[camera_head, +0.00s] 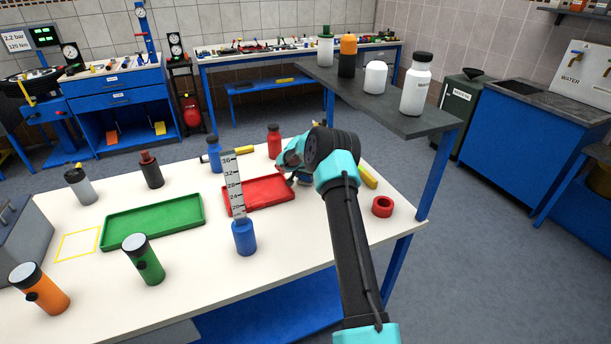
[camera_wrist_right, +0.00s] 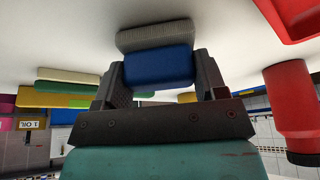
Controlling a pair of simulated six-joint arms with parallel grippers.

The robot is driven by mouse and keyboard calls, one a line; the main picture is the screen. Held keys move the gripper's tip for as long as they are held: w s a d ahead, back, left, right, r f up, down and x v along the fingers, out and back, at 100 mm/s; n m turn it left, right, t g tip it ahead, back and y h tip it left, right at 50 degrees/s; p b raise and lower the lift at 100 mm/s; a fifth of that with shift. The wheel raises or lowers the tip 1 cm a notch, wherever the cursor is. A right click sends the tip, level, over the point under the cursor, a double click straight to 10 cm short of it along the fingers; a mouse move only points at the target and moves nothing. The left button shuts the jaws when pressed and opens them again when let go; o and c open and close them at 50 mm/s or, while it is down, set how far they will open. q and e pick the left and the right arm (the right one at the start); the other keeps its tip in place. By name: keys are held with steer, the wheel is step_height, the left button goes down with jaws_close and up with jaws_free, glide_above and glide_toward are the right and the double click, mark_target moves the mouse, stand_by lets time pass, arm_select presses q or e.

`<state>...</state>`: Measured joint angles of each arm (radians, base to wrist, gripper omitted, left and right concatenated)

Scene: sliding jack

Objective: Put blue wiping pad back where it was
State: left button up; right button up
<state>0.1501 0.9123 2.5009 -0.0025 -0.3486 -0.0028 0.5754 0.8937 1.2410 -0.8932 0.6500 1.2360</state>
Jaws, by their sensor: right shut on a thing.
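The blue wiping pad (camera_wrist_right: 158,67), with a grey ribbed layer on one face, is between the two dark fingers of my right gripper (camera_wrist_right: 160,80) in the right wrist view. The gripper is shut on it. The grey face is toward the white table surface; I cannot tell whether it touches. In the head view my right gripper (camera_head: 291,165) is low over the table, at the right end of the red tray (camera_head: 258,194). There the wrist and arm hide most of the pad. My left gripper is not in view.
A red bottle (camera_head: 274,140) and a blue bottle (camera_head: 215,155) stand behind the red tray. A yellow block (camera_head: 367,176) and red ring (camera_head: 382,206) lie right of my arm. A raised grey shelf (camera_head: 390,105) is behind.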

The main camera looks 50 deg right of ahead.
steer(key=shift+f, duration=0.1)
steer(key=o, duration=0.9)
steer(key=v, duration=1.2)
